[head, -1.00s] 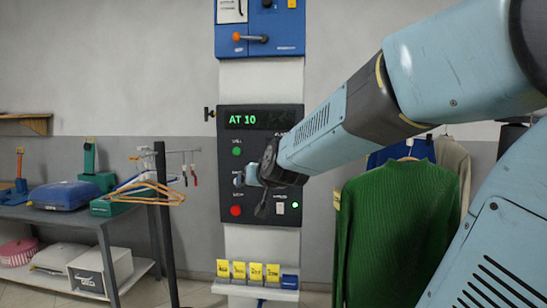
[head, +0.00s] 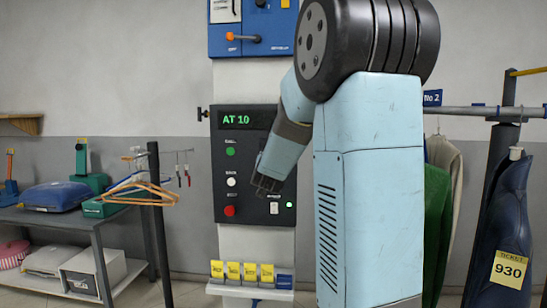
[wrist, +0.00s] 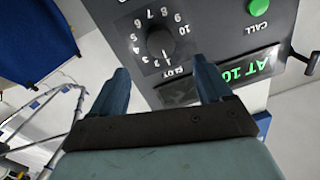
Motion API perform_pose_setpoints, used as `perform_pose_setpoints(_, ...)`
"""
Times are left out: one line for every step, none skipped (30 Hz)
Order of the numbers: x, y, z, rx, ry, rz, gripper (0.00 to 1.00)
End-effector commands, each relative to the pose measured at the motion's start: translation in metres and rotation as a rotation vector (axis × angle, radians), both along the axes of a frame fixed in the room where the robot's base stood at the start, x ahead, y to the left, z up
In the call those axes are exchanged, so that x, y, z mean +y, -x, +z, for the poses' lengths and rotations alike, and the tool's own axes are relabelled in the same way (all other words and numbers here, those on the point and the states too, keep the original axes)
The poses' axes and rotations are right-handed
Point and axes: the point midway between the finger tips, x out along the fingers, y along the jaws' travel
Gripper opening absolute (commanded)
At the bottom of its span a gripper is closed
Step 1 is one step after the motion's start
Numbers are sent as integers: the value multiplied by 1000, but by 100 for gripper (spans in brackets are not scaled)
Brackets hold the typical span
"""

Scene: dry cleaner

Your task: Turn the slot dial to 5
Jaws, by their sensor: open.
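The slot dial (wrist: 161,43) is a round black knob ringed by numbers 1 to 10, seen upside down in the wrist view. In the head view the dial is hidden behind my arm. It sits on a dark control panel (head: 224,206) whose green display (head: 236,121) reads "AT 10"; the display also shows in the wrist view (wrist: 238,73). My gripper (wrist: 163,80) is open and empty, its two fingers apart and short of the knob in the picture. In the head view my gripper (head: 266,187) is before the panel's lower right.
The panel has a green CALL button (head: 230,151), a white BACK button (head: 231,182) and a red button (head: 229,211). Yellow tickets (head: 233,270) stand below. A hanger rack (head: 160,215) is left; a green sweater (head: 437,235) and a ticketed blue garment (head: 505,220) hang right.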

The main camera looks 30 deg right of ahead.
Motion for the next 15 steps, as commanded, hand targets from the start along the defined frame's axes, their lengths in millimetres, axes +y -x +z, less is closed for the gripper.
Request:
perform_pose_setpoints(-5, -8, -1, 3, 2, -1, 78)
perform_pose_setpoints(-7, -12, -1, 3, 2, -1, 78)
perform_pose_setpoints(-10, -18, -1, 2, 0, -1, 78)
perform_pose_setpoints(-13, -22, -1, 2, 1, -1, 78)
perform_pose_setpoints(-15, -26, -1, 2, 2, 0, 78)
perform_pose_setpoints(-19, -32, -1, 1, 2, -1, 78)
perform_pose_setpoints(-21, -36, -1, 2, 1, -1, 78)
perform_pose_setpoints(-24, -40, -1, 2, 1, -1, 78)
perform_pose_setpoints(-27, -46, -1, 2, 1, -1, 78)
perform_pose_setpoints(-29, -50, -1, 3, 2, -1, 78)
perform_pose_setpoints(-31, -54, -1, 2, 1, 0, 78)
perform_pose_setpoints(-34, -58, 0, 1, 2, 0, 78)
perform_pose_setpoints(-35, -62, -1, 2, 1, 0, 78)
perform_pose_setpoints(-37, -65, -1, 2, 1, 0, 78)
perform_pose_setpoints(-39, -68, 0, 1, 0, 0, 78)
